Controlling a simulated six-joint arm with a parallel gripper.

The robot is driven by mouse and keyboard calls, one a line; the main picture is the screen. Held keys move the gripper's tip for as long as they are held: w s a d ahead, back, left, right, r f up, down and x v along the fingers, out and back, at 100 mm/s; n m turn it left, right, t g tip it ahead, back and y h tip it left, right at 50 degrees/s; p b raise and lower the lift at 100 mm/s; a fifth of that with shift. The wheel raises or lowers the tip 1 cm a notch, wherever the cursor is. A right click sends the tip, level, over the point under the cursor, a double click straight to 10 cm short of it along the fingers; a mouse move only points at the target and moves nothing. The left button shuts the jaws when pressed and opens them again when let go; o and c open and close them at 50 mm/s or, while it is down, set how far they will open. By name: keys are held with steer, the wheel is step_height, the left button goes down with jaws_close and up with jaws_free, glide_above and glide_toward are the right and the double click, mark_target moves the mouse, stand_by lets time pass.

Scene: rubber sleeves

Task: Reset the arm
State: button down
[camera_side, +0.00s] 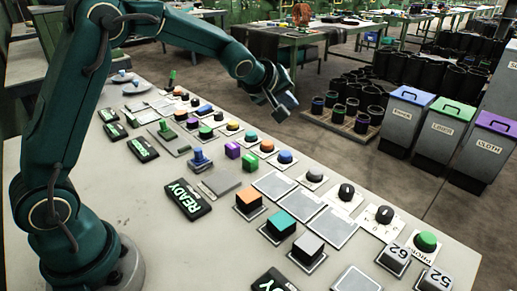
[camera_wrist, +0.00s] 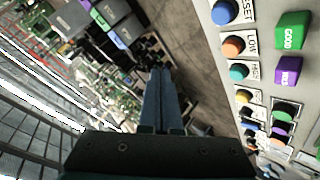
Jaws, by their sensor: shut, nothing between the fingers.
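My gripper (camera_side: 276,104) is in the air beyond the far edge of the control table (camera_side: 140,205) in the side view. In the wrist view my gripper (camera_wrist: 158,75) shows two long bluish fingers lying together, with nothing between them. It touches no button. A blue button on a plate marked RESET (camera_wrist: 226,12) is at the top right of the wrist view, apart from the fingers. An orange button marked LOW (camera_wrist: 233,46) is just below it. In the side view a blue button (camera_side: 285,157) stands near an orange button (camera_side: 267,145).
A green GOOD block (camera_wrist: 292,31) and a purple block (camera_wrist: 288,71) sit near the buttons. READY signs (camera_side: 187,199), knobs (camera_side: 346,192) and coloured square blocks (camera_side: 281,223) crowd the table. Bins with purple and green lids (camera_side: 455,112) and black cylinders (camera_side: 341,109) stand on the floor beyond.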

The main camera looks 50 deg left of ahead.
steer(key=s+d+r+m, duration=0.1)
steer(key=s+r+m, duration=0.1)
steer(key=s+r, duration=0.45)
steer(key=s+d+r+m, duration=0.1)
steer(key=s+r, duration=0.2)
steer(key=s, duration=0.6)
steer(key=s+d+f+m+g+h, duration=0.1)
steer(key=s+f+m, duration=0.3)
steer(key=s, duration=0.4)
steer(key=s+d+f+m+g, duration=0.2)
steer(key=s+f+m+g, duration=0.1)
steer(key=s, duration=0.5)
step_height(320, 180, down, 2)
steer(key=shift+d+f+m+g+h, duration=0.2)
steer(key=shift+m+g+h, duration=0.2)
steer(key=shift+m, duration=0.3)
